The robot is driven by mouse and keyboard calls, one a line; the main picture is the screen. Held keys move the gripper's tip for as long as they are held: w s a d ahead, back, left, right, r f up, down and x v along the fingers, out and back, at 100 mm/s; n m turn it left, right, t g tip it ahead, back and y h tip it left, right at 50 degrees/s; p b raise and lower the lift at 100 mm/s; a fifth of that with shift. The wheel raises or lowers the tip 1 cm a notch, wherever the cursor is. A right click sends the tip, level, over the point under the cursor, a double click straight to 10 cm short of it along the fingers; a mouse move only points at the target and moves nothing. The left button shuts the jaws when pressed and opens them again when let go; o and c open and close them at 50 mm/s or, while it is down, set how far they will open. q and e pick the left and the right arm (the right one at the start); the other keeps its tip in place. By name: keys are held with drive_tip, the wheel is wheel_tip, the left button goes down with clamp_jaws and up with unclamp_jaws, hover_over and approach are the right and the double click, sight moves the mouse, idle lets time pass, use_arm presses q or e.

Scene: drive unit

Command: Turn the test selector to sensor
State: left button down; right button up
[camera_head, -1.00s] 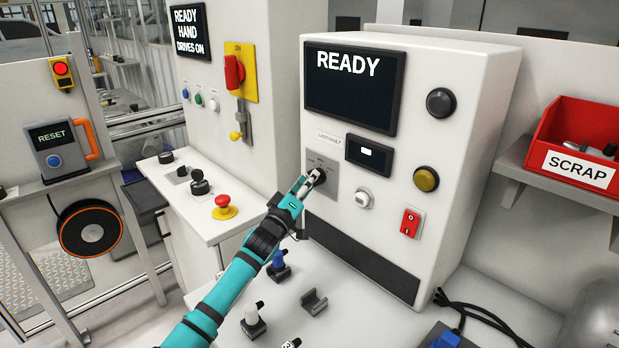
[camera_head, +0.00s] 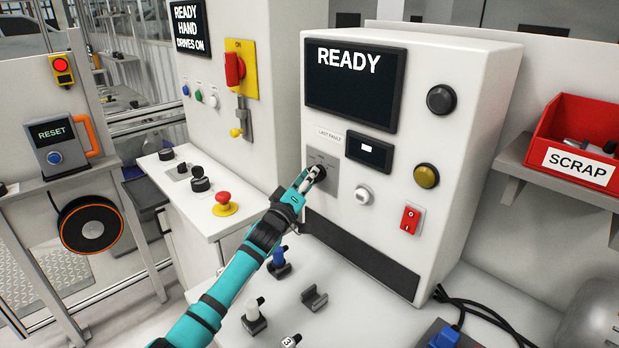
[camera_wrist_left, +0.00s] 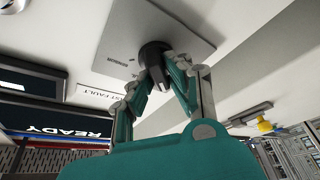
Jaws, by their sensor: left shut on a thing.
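The test selector is a black knob (camera_head: 319,172) on a grey plate (camera_head: 327,189) on the white test cabinet's front, below the "LAST FAULT" label. My left gripper (camera_head: 311,179) reaches up to it from the lower left and is shut on the knob. In the left wrist view the fingers (camera_wrist_left: 168,78) close on both sides of the black knob (camera_wrist_left: 154,55), in front of the grey plate (camera_wrist_left: 160,22). Small lettering on the plate is too blurred to read, so the knob's setting cannot be told. My right gripper is not in view.
The cabinet also carries a "READY" screen (camera_head: 350,85), a small display (camera_head: 369,153), a white knob (camera_head: 363,195), a yellow button (camera_head: 426,176) and a red switch (camera_head: 409,219). Small parts and holders stand on the bench (camera_head: 350,318) below. A red SCRAP bin (camera_head: 580,135) is at right.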

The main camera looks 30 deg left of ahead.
use_arm(q)
drive_tip(key=shift+a+r+m+g+h+b, duration=0.1)
drive_tip(key=shift+m+g+h+b, duration=0.55)
drive_tip(key=shift+m+h+b, duration=2.5)
drive_tip(key=shift+d+f+m+g+h+p, duration=0.1)
drive_tip(key=shift+m+g+h, duration=0.55)
drive_tip(key=shift+m, duration=5.25)
drive_tip(key=shift+a+r+m+g+h+b, duration=0.1)
drive_tip(key=shift+m+g+h+b, duration=0.5)
drive_tip(key=shift+m+h+b, duration=2.6)
drive_tip(key=m+y+p, duration=0.2)
drive_tip(key=m+p, duration=0.1)
drive_tip(key=c, duration=1.3)
unclamp_jaws()
drive_tip(key=shift+w, duration=0.1)
